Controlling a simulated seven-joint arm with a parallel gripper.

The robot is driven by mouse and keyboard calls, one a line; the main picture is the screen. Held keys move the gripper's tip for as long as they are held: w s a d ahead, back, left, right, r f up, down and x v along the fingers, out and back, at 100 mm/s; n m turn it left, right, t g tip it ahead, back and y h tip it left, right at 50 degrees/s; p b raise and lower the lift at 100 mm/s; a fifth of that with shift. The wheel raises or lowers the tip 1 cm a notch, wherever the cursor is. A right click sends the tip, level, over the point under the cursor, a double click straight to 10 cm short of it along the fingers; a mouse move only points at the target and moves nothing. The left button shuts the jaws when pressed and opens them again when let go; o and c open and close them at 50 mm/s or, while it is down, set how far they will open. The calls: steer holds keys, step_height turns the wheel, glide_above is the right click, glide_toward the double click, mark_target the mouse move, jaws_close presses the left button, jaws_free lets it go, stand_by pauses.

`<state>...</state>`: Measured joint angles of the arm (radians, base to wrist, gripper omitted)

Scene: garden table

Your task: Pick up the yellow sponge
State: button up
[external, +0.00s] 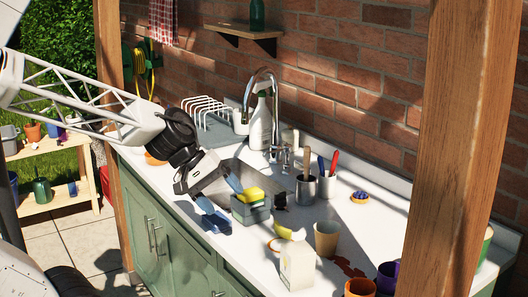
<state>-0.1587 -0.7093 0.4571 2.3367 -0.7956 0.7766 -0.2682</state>
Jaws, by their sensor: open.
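The yellow sponge (250,195) sits in the top of a small grey caddy (252,214) on the white counter, by the front edge of the sink. Its upper part shows above the caddy rim. My gripper (220,203) is open, with two blue fingers, just left of the sponge and caddy. One finger is close to the sponge's left side and the other is lower, near the counter's front edge. I cannot tell whether a finger touches the sponge or the caddy. Nothing shows between the fingers.

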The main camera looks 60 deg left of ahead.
steer(key=w+a+f+n+t, duration=0.1)
steer(key=w+a+n+t, duration=0.2)
steer(key=w+n, duration=0.35)
steer(key=n+t+y, duration=0.5)
steer(key=n, duration=1.4)
glide_toward(250, 192)
steer(key=w, duration=0.2)
steer(key=shift+w+f, duration=0.2)
steer(key=shift+f, duration=0.1)
steer(key=shift+x, duration=1.3)
steer(key=shift+f, duration=0.1)
steer(key=shift+x, duration=2.55)
steer(key=shift+f, duration=0.1)
